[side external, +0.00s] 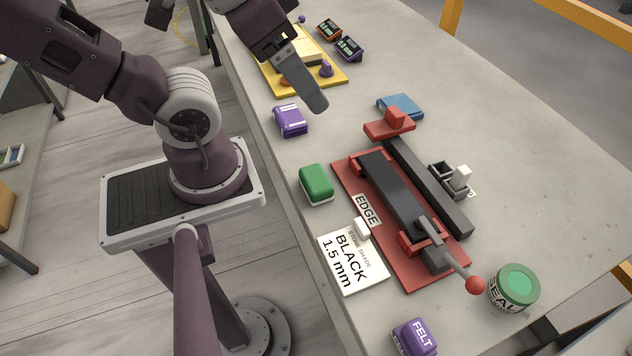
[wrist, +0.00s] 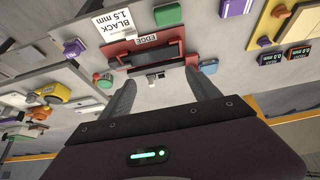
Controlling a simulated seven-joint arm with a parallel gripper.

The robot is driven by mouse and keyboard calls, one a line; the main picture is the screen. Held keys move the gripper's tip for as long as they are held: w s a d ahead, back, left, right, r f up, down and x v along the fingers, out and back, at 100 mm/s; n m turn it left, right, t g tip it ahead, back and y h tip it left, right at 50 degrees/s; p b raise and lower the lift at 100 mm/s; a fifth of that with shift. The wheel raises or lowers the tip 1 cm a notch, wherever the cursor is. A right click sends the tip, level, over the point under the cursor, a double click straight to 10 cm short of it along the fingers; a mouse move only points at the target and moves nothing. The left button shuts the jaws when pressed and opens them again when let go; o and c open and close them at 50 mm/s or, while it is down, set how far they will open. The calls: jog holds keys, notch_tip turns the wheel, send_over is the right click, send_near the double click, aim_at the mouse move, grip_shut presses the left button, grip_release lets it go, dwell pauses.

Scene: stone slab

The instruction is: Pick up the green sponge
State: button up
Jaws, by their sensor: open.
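The green sponge (side external: 316,184) lies on the stone slab, left of the red-based clamp fixture, with a pale underside showing. In the wrist view the green sponge (wrist: 168,14) is near the top edge, beyond the fixture. My gripper (side external: 306,86) is above the slab at the upper middle, well apart from the sponge; mainly one grey finger shows there. In the wrist view both fingers of my gripper (wrist: 160,78) are spread apart with nothing between them.
A purple block (side external: 290,121) lies behind the sponge. The red fixture (side external: 408,272) with its lever, a white card (side external: 352,272), a green-lidded jar (side external: 515,287) and a purple felt block (side external: 415,337) are nearby. A yellow tray (side external: 275,82) is at the back. The slab's right side is clear.

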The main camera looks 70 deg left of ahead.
notch_tip(320, 180, down, 6)
jog(key=w+a+m+g+y, duration=0.2)
jog(key=m+g, duration=0.1)
jog(key=m, duration=0.1)
jog(key=m+g+y, duration=0.2)
jog(key=m, duration=0.5)
send_over(316, 177)
jog(key=d, duration=0.2)
notch_tip(316, 177, down, 6)
jog(key=f+m, duration=0.4)
jog(key=f, duration=0.1)
jog(key=f+m, duration=0.2)
jog(key=shift+d+f+g, duration=0.3)
jog(key=shift+d+f, duration=0.05)
jog(key=shift+f, duration=0.05)
jog(key=shift+m, duration=0.5)
jog(key=x, duration=0.7)
jog(key=shift+a+f, duration=0.1)
jog(key=shift+f, duration=0.25)
jog(key=c, duration=1.4)
jog(key=shift+r+y, duration=0.1)
jog(key=shift+y, duration=0.2)
